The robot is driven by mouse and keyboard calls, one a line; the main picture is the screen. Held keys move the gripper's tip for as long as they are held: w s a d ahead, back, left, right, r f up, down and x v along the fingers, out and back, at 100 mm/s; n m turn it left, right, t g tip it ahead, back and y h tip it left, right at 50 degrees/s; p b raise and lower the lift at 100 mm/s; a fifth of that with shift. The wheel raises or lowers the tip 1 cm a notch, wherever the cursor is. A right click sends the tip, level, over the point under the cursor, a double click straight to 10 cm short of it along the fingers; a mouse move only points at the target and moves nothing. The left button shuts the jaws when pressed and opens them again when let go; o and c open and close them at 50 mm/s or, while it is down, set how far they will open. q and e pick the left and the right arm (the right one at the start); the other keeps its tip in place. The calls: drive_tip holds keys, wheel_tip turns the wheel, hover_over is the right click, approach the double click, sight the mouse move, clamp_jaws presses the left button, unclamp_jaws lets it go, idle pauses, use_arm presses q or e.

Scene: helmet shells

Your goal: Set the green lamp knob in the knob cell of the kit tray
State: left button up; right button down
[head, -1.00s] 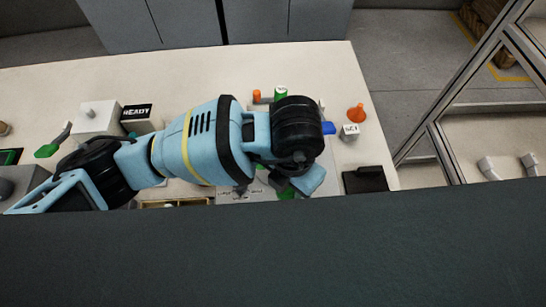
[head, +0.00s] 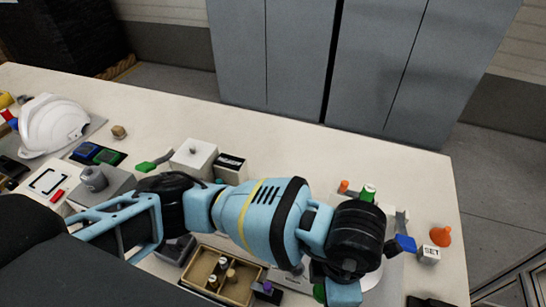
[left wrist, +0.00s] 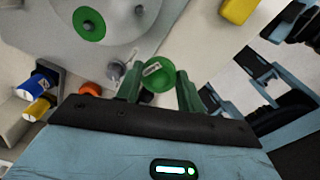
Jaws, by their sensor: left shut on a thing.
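My left gripper (left wrist: 159,92) has two dark green fingers. In the left wrist view they are shut on a round green knob (left wrist: 158,76) with a white label. In the head view the gripper is hidden behind its own arm and black wrist. A green piece with a white mark (head: 367,193) shows just beyond that wrist; I cannot tell if it is the held knob. A wooden compartment tray (head: 240,260), which looks like the kit tray, holds several small knobs left of the wrist. I cannot make out its knob cell. My right gripper is not in view.
An orange cone (head: 441,236), a SET block (head: 429,254) and a blue piece (head: 405,243) stand right of the wrist. A white box (head: 193,160) and a white helmet shell (head: 53,125) are farther left. The table's back strip is clear.

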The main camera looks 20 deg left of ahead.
use_arm(q)
drive_tip(key=w+a+r+m, duration=0.2)
drive_tip(key=a+m, duration=0.5)
drive_tip(key=w+a+r+m, duration=0.2)
drive_tip(key=a+m, duration=0.5)
drive_tip(key=a, duration=0.1)
drive_tip(key=w+a+r+m, duration=0.1)
drive_tip(key=a+r+m, duration=0.1)
drive_tip(key=a+m, duration=0.6)
drive_tip(key=shift+w+r, duration=0.25)
drive_tip(key=shift+w, duration=0.15)
